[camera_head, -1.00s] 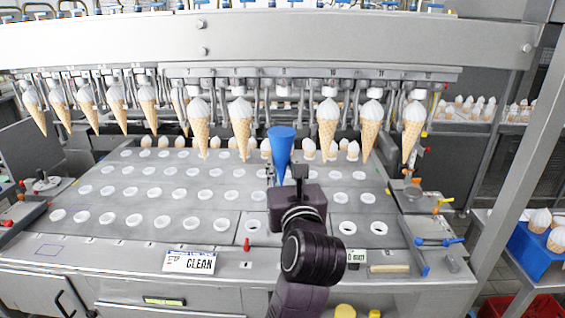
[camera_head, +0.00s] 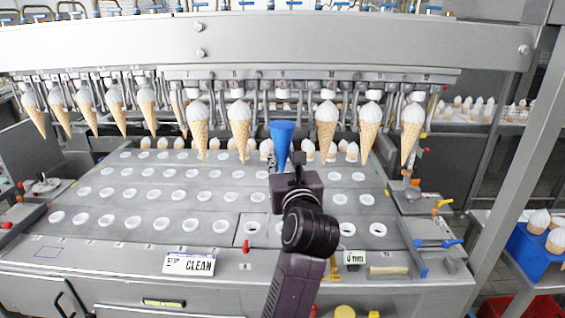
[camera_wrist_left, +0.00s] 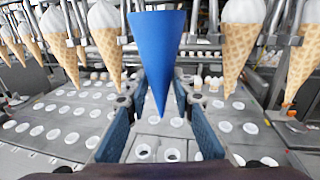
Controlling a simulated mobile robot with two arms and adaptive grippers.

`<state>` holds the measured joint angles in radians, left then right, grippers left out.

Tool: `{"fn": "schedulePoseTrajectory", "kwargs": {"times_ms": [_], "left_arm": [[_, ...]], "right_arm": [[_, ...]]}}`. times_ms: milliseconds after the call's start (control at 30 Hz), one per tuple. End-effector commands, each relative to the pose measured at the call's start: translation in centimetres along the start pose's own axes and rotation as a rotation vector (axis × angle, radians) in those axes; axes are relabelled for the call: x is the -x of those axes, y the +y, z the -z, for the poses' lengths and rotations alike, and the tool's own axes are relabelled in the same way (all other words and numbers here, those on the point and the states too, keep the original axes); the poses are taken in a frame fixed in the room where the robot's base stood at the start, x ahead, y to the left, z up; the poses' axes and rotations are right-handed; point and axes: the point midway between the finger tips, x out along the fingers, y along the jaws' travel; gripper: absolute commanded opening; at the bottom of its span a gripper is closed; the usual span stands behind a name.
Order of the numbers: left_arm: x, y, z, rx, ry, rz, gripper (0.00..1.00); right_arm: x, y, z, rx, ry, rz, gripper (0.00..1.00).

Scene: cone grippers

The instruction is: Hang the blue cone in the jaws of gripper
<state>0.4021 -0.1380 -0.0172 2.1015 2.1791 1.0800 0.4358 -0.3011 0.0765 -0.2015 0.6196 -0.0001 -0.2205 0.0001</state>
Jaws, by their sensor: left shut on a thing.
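The blue cone (camera_head: 282,137) is upright, wide end up, in the middle of the head view. My left gripper (camera_head: 290,168) is shut on its lower part; in the left wrist view the cone (camera_wrist_left: 158,50) rises between the two fingers (camera_wrist_left: 160,115). An empty machine gripper (camera_head: 283,97) hangs just above the cone's rim, in the gap between hanging waffle cones. Whether the rim touches the jaws cannot be told. My right gripper is not in view.
White-topped waffle cones hang on both sides of the gap, close by at left (camera_head: 240,125) and right (camera_head: 327,125). Below is a steel plate (camera_head: 150,205) with rows of round holes. A steel beam (camera_head: 350,38) spans above.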

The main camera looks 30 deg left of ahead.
Motion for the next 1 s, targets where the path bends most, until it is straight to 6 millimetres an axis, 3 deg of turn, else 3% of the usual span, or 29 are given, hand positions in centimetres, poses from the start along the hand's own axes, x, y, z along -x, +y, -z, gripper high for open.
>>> {"fn": "schedulePoseTrajectory", "kwargs": {"times_ms": [200, 1000], "left_arm": [[-0.9, -0.1, -0.1, 0.002, -0.002, 0.0, 0.05], [-1.3, -0.2, -0.1, 0.001, -0.002, 0.0, 0.05]], "right_arm": [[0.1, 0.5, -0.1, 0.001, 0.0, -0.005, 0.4], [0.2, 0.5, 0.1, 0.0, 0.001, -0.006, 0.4]]}}
